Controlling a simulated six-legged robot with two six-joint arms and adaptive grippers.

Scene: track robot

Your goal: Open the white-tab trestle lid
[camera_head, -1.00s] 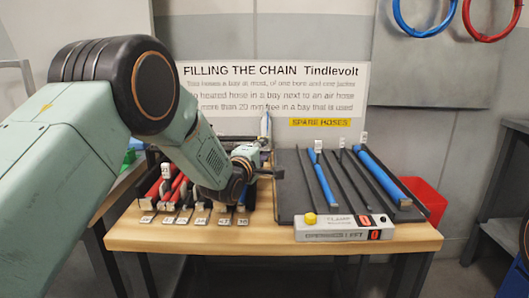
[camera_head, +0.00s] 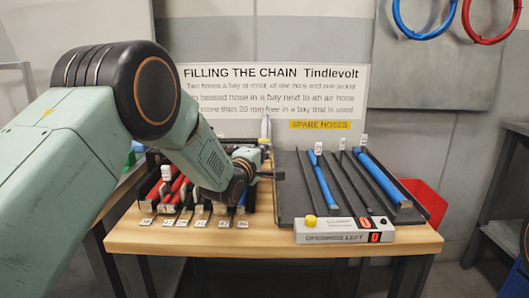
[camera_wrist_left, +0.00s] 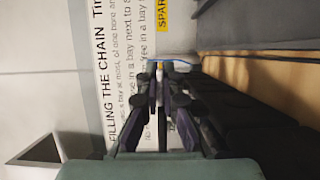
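A dark chain rack (camera_head: 160,195) with numbered white tags along its front stands on the left half of the wooden bench, partly behind my left arm. Red hoses (camera_head: 172,190) lie in its left bays. A slim pale upright piece (camera_head: 266,128) rises behind my left gripper; I cannot tell whether it is the white tab or its lid. My left gripper (camera_head: 265,175) is over the rack's right end. In the left wrist view its fingers (camera_wrist_left: 161,70) come together at the tips, with a small pale bit there. Whether they pinch it is unclear. My right gripper is out of view.
A dark sloped tray (camera_head: 290,190) with blue hoses (camera_head: 325,180) and thin dark rods stands right of the rack. A grey box (camera_head: 343,231) with a yellow button and red displays sits in front. A sign (camera_head: 272,92) stands behind. The bench's front strip (camera_head: 200,242) is clear.

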